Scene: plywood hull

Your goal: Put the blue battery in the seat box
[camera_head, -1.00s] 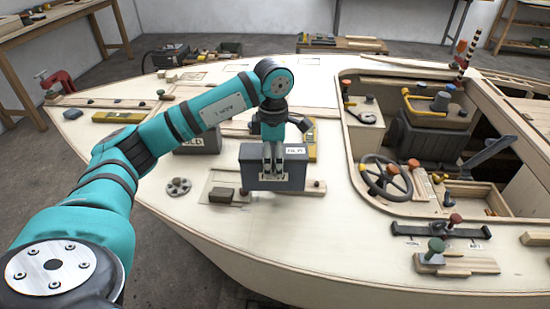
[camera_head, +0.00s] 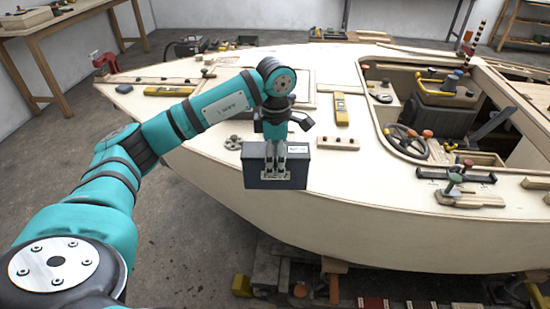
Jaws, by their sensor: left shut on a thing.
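My left gripper (camera_head: 275,172) is shut on a dark blue-grey box-shaped battery (camera_head: 258,170) with a small white label. The battery is upright and appears to hang near the front edge of the boat deck. The gripper covers the middle of its front face. In the cockpit at the right stands a dark grey box with a wooden top (camera_head: 446,97); I cannot tell for sure if it is the seat box. My right gripper is not in view.
The pale plywood deck (camera_head: 330,185) carries a yellow level (camera_head: 341,110), a wooden strip (camera_head: 338,143) and a round fitting (camera_head: 233,142). A steering wheel (camera_head: 405,141) stands in the cockpit. Blocks and tools lie under the hull. Floor at the left (camera_head: 180,230) is clear.

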